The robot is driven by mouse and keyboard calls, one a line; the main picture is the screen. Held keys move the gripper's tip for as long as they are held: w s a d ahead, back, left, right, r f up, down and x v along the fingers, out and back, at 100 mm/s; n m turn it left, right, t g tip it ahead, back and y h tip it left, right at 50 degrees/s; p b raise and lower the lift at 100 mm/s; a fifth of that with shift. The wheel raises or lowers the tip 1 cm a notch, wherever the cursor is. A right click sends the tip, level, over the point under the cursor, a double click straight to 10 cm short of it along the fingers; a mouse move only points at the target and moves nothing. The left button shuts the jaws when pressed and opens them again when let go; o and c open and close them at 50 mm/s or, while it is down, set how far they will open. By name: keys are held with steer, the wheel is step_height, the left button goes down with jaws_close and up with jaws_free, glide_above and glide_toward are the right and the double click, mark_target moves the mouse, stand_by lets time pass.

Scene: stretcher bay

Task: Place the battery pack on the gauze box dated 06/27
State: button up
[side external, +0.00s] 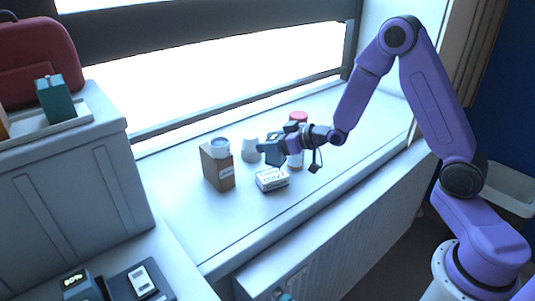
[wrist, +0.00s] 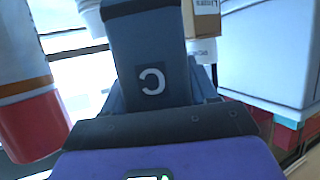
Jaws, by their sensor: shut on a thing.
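My gripper (side external: 270,148) is shut on a dark grey block, which I take to be the battery pack (side external: 275,158). In the wrist view the pack (wrist: 145,45) fills the middle, with an upside-down letter C on its face. My gripper holds it above the window sill, over the back of a small white box with dark print, apparently the gauze box (side external: 271,180). The pack and box look apart. The print is too small to read as a date. I cannot make out the gauze box in the wrist view.
A brown box (side external: 217,171) with a white-and-blue tub (side external: 219,147) on top stands left of the white box. The sill's front right (side external: 340,150) is clear.

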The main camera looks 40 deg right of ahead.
steer(key=shift+w+f, duration=0.25)
steer(key=shift+f, duration=0.5)
steer(key=shift+w+f, duration=0.3)
steer(key=shift+f, duration=0.5)
steer(key=shift+w+f, duration=0.25)
steer(key=shift+f, duration=0.5)
steer(key=shift+f, duration=0.1)
steer(key=o, duration=1.4)
steer(key=shift+f, duration=0.15)
